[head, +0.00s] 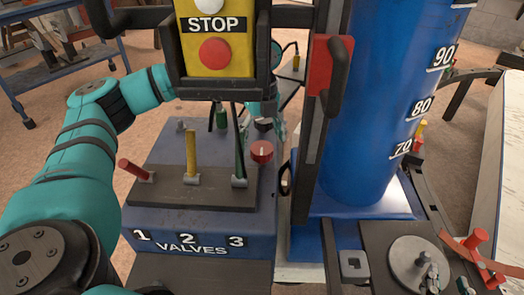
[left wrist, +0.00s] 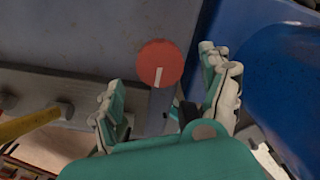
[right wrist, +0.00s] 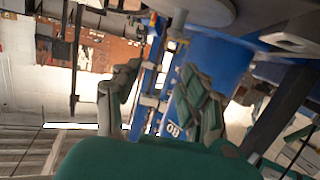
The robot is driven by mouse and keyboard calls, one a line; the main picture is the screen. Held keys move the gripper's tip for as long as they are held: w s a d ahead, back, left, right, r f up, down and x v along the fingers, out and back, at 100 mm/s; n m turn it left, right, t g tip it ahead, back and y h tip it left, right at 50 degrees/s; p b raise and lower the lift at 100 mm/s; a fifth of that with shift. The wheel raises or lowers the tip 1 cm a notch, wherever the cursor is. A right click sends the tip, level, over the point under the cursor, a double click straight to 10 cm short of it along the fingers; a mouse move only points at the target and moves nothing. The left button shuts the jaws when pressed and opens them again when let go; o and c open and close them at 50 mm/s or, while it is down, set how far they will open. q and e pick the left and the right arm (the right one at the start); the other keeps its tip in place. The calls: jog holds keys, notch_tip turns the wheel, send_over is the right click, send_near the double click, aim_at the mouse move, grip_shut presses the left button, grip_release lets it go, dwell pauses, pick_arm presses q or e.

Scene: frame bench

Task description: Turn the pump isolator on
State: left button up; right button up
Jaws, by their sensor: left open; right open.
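A red round knob (head: 262,151) with a white pointer mark stands at the right rear of the valve bench; I take it as the pump isolator, though I see no label for it. In the left wrist view the knob (left wrist: 158,62) faces the camera, its white mark nearly upright and slightly tilted. My left gripper (left wrist: 163,82) is open, with its fingers to either side of the knob's lower part and no clear contact. In the head view it is largely hidden behind the STOP box. My right gripper (right wrist: 155,85) is open and empty, away from the knob.
Red, yellow (head: 191,150) and green levers stand on the plate marked VALVES, left of the knob. The STOP box (head: 215,45) hangs in front of my left forearm.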

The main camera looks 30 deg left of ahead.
aim_at(262, 148)
pick_arm(q)
jog(key=shift+f+b, duration=0.35)
jog(key=shift+f, duration=1.7)
pick_arm(e)
jog(key=r+t, duration=0.2)
jog(key=r, duration=0.1)
jog(key=a+r, duration=0.1)
jog(key=shift+w+r+t+y, duration=0.3)
jog(key=shift+w+t+y, duration=0.1)
pick_arm(q)
jog(key=c, duration=1.2)
pick_arm(e)
jog(key=shift+f, duration=0.1)
